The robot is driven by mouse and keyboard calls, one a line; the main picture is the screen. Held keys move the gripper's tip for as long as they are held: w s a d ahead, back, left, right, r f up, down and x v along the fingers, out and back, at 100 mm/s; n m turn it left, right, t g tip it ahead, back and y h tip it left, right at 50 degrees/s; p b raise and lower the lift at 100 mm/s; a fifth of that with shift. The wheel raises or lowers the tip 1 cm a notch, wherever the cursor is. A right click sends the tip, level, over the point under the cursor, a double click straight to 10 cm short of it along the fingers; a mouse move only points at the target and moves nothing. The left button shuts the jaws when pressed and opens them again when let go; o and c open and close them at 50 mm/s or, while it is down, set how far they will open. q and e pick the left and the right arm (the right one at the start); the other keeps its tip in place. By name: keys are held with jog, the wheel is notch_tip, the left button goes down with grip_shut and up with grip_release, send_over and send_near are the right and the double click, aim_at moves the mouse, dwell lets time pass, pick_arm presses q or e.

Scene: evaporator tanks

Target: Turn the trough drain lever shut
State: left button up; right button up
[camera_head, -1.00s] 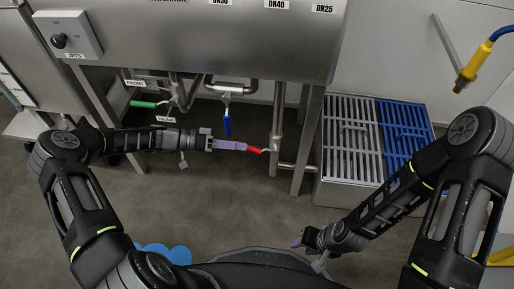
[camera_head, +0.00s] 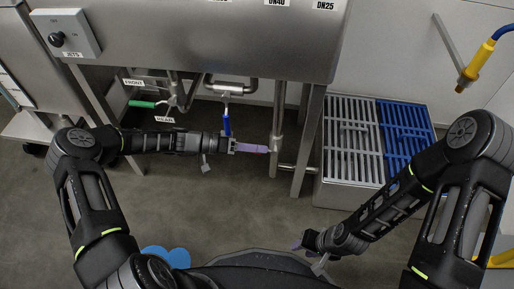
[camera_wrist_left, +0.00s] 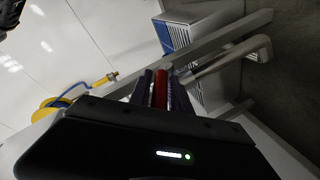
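The trough drain lever has a red handle (camera_wrist_left: 160,88), seen in the left wrist view between the two dark fingers of my left gripper (camera_wrist_left: 162,92). In the head view my left gripper (camera_head: 254,148) reaches right, its purple fingers over the handle and ending at the vertical drain pipe (camera_head: 275,150); the red is hidden there. The fingers lie close along both sides of the handle, but whether they press on it is unclear. My right gripper (camera_head: 298,245) hangs low at the bottom centre, away from the lever; its opening is too small to judge.
A blue lever (camera_head: 227,122) hangs just above my left gripper, and a green lever (camera_head: 142,104) sits further left under the steel trough (camera_head: 190,40). Trough legs (camera_head: 308,140) stand right of the pipe.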

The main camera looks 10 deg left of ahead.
pick_arm(q)
grip_shut()
jog(key=shift+d+r, duration=0.1)
dwell(0.9)
